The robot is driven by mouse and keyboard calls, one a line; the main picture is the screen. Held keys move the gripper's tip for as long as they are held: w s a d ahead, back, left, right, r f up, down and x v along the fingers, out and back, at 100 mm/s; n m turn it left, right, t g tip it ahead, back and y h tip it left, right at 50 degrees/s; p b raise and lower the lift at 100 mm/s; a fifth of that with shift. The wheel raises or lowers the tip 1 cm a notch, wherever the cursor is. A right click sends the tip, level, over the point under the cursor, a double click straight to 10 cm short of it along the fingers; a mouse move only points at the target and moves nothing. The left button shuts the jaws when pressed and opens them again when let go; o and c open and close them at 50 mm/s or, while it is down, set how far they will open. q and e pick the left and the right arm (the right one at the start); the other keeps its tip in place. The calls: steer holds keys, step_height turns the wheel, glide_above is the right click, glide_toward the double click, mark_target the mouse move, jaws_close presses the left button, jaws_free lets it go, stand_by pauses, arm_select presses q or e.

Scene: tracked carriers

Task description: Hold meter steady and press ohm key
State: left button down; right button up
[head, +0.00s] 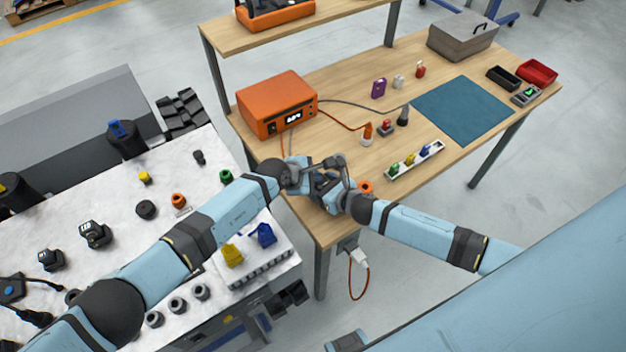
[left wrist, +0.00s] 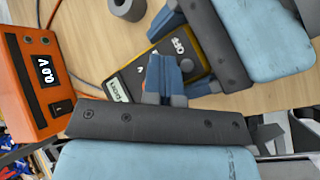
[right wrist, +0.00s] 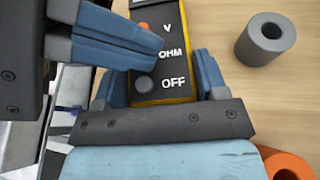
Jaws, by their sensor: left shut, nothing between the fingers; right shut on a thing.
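The meter (right wrist: 168,68) is a dark handheld box with a yellow edge and V, OHM and OFF labels. It also shows in the left wrist view (left wrist: 196,66), with its small display (left wrist: 118,90). My right gripper (right wrist: 160,74) is shut on its sides above the bench. My left gripper (left wrist: 160,62) is shut and empty, its tips over the meter face beside the OHM label. Those tips hide the ohm key; I cannot tell whether they touch it. An orange key (right wrist: 143,27) by V and a grey key (right wrist: 145,85) by OFF show. Both grippers (head: 325,182) crowd together in the head view.
An orange power supply (head: 277,104) with cables stands close behind the grippers. A grey hollow cylinder (right wrist: 266,40) and an orange ring (right wrist: 290,166) are near the meter. A white strip (head: 415,160) with coloured pieces lies to the right. A blue mat (head: 462,110) is clear.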

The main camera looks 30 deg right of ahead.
arm_select(q)
steer(key=shift+r, duration=0.7)
steer(key=shift+r, duration=0.15)
steer(key=shift+r, duration=2.4)
arm_select(e)
steer(key=o, duration=1.2)
steer(key=v, duration=1.2)
